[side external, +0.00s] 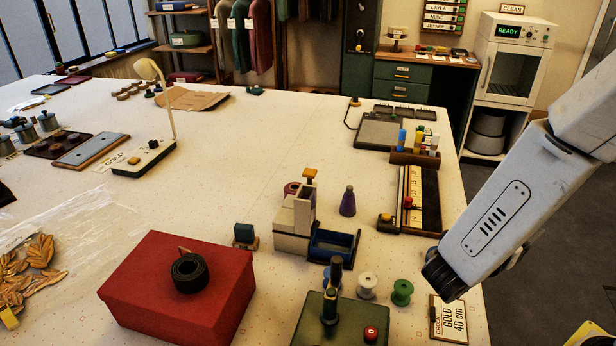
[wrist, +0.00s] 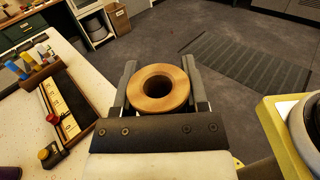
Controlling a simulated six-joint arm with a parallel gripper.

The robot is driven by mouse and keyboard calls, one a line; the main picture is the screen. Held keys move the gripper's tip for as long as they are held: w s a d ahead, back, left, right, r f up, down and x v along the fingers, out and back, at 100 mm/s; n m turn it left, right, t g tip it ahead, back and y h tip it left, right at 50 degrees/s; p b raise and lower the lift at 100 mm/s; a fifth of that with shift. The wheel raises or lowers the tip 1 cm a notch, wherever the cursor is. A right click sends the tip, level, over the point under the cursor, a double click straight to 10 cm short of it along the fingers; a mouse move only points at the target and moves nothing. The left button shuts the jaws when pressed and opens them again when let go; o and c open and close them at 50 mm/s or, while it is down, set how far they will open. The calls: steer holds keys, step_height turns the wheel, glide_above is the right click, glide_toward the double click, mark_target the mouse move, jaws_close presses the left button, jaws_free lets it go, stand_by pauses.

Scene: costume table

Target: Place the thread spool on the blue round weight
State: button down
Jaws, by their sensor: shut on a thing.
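My gripper (wrist: 160,88) is shut on a tan-gold ring-shaped spool with a dark centre hole, which I take as the thread spool (wrist: 160,105). The spool sits between the two dark fingers, its round face toward the wrist camera, off the table beyond its edge. In the side view my arm is at the right, and the fingers and held spool are not clearly visible.
A red box (side external: 180,290) stands front left. The table's middle is clear.

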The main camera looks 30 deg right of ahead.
steer(key=w+f, duration=0.2)
steer(key=w, duration=0.1)
steer(key=w+d+f, duration=0.1)
steer(key=w+f, duration=0.2)
steer(key=w, duration=0.1)
steer(key=w+f, duration=0.2)
steer(key=w, duration=0.2)
steer(key=shift+d+f, duration=0.2)
steer(key=shift+f, duration=0.15)
steer(key=shift+w+f, duration=0.35)
steer(key=shift+f, duration=0.1)
steer(key=shift+w+f, duration=0.25)
steer(key=shift+f, duration=1.6)
steer(key=shift+f, duration=0.1)
steer(key=shift+c, duration=0.5)
jaws_free()
